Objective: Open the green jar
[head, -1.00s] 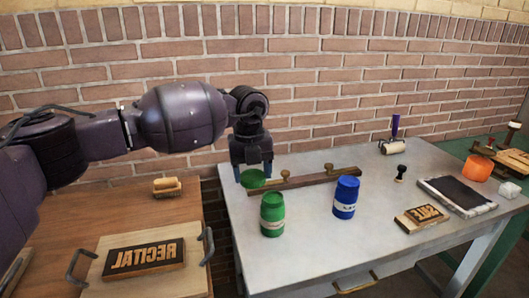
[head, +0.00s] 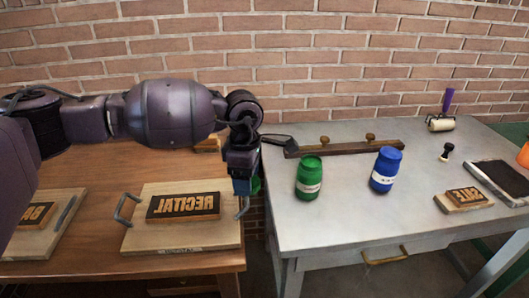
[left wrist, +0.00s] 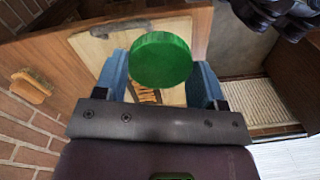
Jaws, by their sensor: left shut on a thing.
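The green jar (head: 310,182) stands upright on the grey metal table with a pale label on its side. Its round green lid (left wrist: 162,60) is off the jar. My left gripper (head: 242,182) is shut on the lid, which shows between the blue fingers in the left wrist view. In the head view the lid (head: 256,185) is partly hidden behind the gripper. The gripper is left of the jar, near the gap between the wooden table and the grey table. My right gripper is not seen in the head view.
A blue jar (head: 385,170) stands right of the green jar. A wooden bar with knobs (head: 345,148) lies behind them. On the wooden table, left, a board bears the RECITAL block (head: 183,206). The grey table's front left (head: 300,225) is clear.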

